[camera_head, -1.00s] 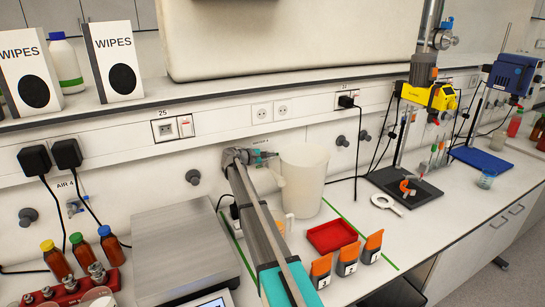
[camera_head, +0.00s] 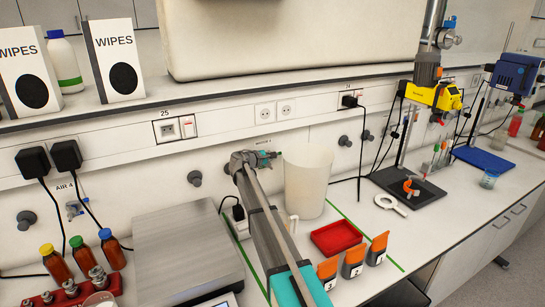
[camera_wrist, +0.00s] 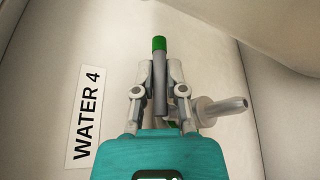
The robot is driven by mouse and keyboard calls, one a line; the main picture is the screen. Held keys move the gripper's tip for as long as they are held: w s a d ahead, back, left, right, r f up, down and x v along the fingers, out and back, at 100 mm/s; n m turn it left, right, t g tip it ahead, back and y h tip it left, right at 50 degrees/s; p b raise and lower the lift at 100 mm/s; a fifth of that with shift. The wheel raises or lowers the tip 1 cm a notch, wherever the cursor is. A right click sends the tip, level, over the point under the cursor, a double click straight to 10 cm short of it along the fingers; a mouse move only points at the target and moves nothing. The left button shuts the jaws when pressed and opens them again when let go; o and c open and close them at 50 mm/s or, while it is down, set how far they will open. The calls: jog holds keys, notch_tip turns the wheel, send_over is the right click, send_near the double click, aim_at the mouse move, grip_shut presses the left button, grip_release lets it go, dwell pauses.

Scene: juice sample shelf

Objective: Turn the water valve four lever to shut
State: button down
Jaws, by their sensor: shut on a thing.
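The water valve four lever is a grey bar with a green tip (camera_wrist: 159,45), seen in the wrist view next to the "WATER 4" label (camera_wrist: 84,115). The valve's grey spout (camera_wrist: 222,110) points right, below and beside the lever. My gripper (camera_wrist: 160,78) has its two fingers closed on both sides of the lever, with the green tip sticking out past them. In the head view my gripper (camera_head: 268,156) is at the wall behind the bench, and it and my arm hide most of the valve.
A large white beaker (camera_head: 308,185) stands just right of my gripper. A red tray (camera_head: 336,236) and several orange-topped containers (camera_head: 353,259) lie in front. A balance (camera_head: 185,248) is at the left. A shelf edge (camera_head: 215,97) runs above.

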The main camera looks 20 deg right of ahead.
jog(key=c, duration=1)
grip_release()
jog(key=shift+o, duration=0.2)
